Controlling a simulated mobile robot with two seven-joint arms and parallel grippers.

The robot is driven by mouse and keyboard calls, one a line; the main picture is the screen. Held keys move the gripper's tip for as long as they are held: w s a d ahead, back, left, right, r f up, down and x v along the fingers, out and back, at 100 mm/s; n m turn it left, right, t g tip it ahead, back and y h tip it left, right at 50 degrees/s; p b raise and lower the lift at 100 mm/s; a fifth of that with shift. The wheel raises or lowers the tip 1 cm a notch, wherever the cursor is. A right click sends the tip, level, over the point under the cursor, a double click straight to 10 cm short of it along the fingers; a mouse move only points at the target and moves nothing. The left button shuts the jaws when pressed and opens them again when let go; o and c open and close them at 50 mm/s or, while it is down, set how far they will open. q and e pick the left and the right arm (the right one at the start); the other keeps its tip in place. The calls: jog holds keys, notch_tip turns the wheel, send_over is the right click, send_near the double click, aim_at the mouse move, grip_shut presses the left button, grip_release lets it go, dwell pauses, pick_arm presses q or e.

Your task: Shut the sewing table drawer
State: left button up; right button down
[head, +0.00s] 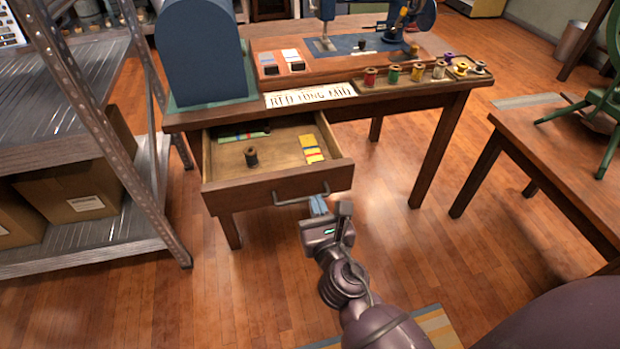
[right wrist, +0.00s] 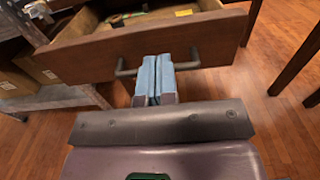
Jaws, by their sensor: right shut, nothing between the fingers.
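The sewing table (head: 400,98) is a brown wooden table with its drawer (head: 275,186) pulled out at the left of its front. The drawer holds a dark spool, yellow packets and a green item; a dark bar handle (head: 300,199) is on its front. My right gripper (head: 318,204) is shut, with its blue fingertips near the right end of the handle. In the right wrist view the shut blue fingers (right wrist: 155,78) overlap the middle of the handle (right wrist: 190,66); whether they touch it or the drawer front (right wrist: 215,40) I cannot tell. My left gripper is out of view.
A metal shelf rack (head: 150,190) with cardboard boxes stands at the left, close to the drawer. Another wooden table (head: 560,150) with a green item stands at the right. A sewing machine, a blue case (head: 202,50) and thread spools (head: 418,71) are on the sewing table.

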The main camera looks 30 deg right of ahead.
aim_at(307, 177)
jog(key=x, duration=0.6)
jog(key=shift+w+d+f, duration=0.1)
jog(key=shift+w+f, duration=0.05)
jog(key=shift+w, duration=0.4)
jog(key=shift+w+d, duration=0.2)
jog(key=shift+w, duration=0.3)
jog(key=x, duration=1.5)
jog(key=shift+w+d+f, duration=0.1)
jog(key=shift+w, duration=0.2)
jog(key=shift+w+d, duration=0.2)
jog(key=shift+w, duration=0.4)
